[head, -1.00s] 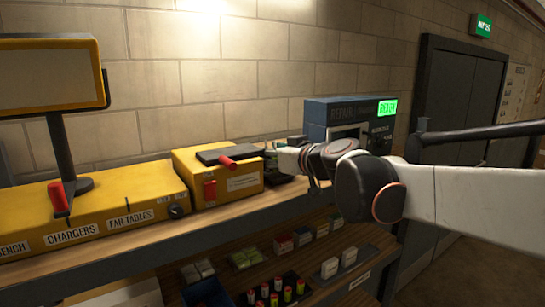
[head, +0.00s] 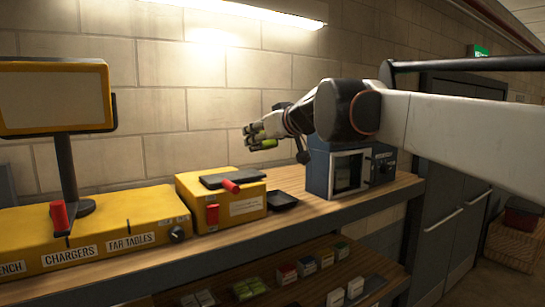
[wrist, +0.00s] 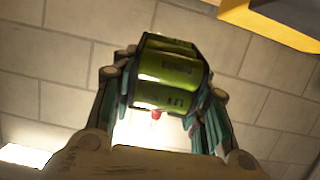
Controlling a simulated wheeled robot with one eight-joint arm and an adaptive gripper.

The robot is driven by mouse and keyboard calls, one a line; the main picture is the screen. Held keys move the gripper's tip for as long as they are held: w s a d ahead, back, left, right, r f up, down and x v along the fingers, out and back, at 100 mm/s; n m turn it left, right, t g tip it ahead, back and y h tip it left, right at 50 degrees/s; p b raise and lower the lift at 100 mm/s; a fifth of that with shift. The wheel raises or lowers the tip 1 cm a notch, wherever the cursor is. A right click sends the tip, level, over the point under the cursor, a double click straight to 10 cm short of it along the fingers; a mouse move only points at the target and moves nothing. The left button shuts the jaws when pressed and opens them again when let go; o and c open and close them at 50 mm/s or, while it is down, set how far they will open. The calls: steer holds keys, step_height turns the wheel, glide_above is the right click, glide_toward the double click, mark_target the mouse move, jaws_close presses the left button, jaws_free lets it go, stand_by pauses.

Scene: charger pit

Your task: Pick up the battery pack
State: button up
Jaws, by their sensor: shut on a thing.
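The battery pack (wrist: 168,75) is green and black with a small red part at its near end. It fills the space between the fingers in the wrist view. My gripper (head: 260,136) is shut on it and holds it in the air, well above the bench.
Below stand a yellow box with a red lever (head: 246,206), a small dark tray (head: 284,199) and a blue repair cabinet (head: 317,170). A yellow-framed screen (head: 75,135) is on the left. A shelf below holds several small packs. The air around my gripper is clear.

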steer(key=w+a+r+t+y+b, duration=0.1)
steer(key=w+a+t+b, duration=0.1)
steer(key=w+a, duration=1)
steer(key=shift+w+a+r+t+y+b, duration=0.35)
steer(key=shift+w+b, duration=0.25)
steer(key=shift+w, duration=0.8)
